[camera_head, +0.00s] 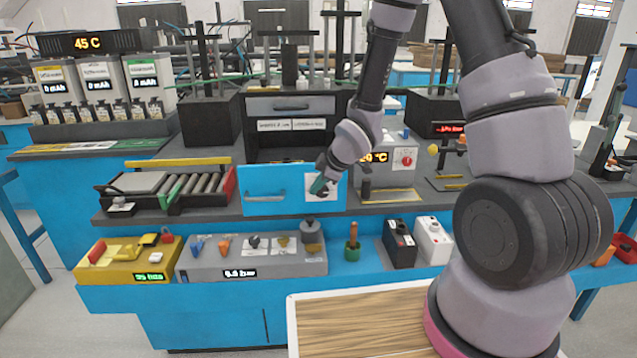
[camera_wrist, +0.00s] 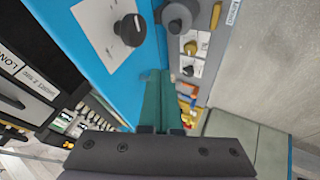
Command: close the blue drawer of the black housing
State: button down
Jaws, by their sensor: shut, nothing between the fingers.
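The blue drawer (camera_head: 264,180) stands out from the black housing (camera_head: 258,146). Its front carries a bar handle on the left and a white plate with a dark knob on the right. My gripper (camera_head: 319,186) is at the right part of that front, over the white plate, with green fingers together and nothing between them. In the wrist view the blue front (camera_wrist: 78,35) lies to the left of the closed fingers (camera_wrist: 160,78), and the dark knob is above them. I cannot tell whether the fingers touch the front.
A grey panel (camera_head: 215,262) with several knobs lies below the drawer. A roller tray (camera_head: 150,190) is on the left. A grey box with a red dial (camera_head: 405,158) stands right of the drawer. A black box (camera_head: 400,245) and a white box (camera_head: 433,242) stand at the lower right.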

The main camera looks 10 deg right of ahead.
aim_at(308, 190)
jog(key=w+f, duration=0.1)
jog(key=w, duration=0.1)
jog(key=w+a+f, duration=0.1)
jog(key=w+f, duration=0.2)
jog(key=w, duration=0.1)
jog(key=shift+w+a+f, duration=0.1)
jog(key=shift+a+f, duration=0.1)
jog(key=shift+a, duration=0.2)
jog(key=shift+w, duration=0.3)
jog(key=shift+w, duration=0.15)
